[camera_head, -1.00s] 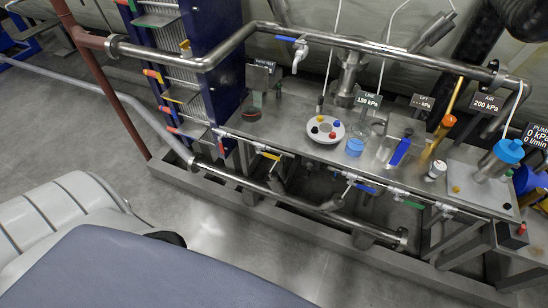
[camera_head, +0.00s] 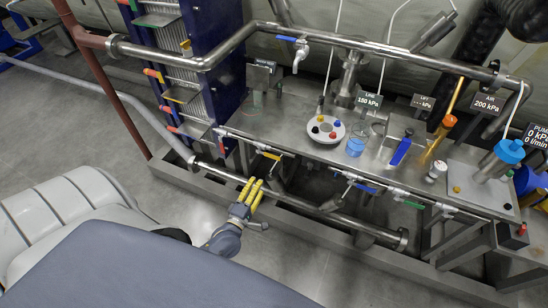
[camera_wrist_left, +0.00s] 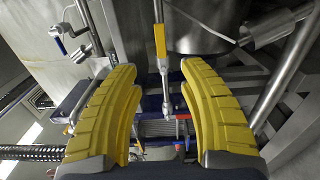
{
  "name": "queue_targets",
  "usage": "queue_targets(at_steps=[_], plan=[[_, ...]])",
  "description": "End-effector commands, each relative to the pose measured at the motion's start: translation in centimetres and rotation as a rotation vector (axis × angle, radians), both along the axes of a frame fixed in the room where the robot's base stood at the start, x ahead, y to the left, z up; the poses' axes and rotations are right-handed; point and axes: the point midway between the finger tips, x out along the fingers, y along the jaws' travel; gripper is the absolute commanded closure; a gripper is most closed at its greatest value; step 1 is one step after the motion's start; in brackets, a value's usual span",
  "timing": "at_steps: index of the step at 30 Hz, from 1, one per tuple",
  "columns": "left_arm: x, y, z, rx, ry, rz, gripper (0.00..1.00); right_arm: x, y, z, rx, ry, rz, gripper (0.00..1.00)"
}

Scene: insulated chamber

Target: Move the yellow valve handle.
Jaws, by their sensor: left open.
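The yellow valve handle (camera_head: 268,155) sits on the lower pipework at the front edge of the metal bench, left of the blue and green handles. In the left wrist view, the yellow handle (camera_wrist_left: 160,40) lies ahead, lined up with the gap between the fingers. My left gripper (camera_head: 252,187), with yellow ribbed fingers, is just below and left of the handle in the head view. In the left wrist view, the left gripper (camera_wrist_left: 158,75) is open and empty, with nothing touching its fingers. My right gripper is not in view.
A blue handle (camera_head: 365,187) and a green handle (camera_head: 411,204) line the bench front to the right. A thick horizontal pipe (camera_head: 290,199) runs below them. A plated blue-framed unit (camera_head: 195,75) stands left. The bench (camera_head: 285,125) holds a round palette and beaker.

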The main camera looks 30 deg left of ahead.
Motion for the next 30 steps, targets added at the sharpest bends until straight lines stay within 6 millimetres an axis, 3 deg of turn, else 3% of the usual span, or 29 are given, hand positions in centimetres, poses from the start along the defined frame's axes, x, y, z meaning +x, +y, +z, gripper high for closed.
queue_targets(at_steps=[18, 30], plan=[[10.9, 1.6, 0.1, 0.006, 0.001, -0.001, 0.58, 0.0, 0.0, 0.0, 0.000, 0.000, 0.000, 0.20], [15.2, 2.3, -0.1, 0.006, 0.003, -0.001, 0.58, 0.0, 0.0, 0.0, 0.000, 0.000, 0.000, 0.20]])
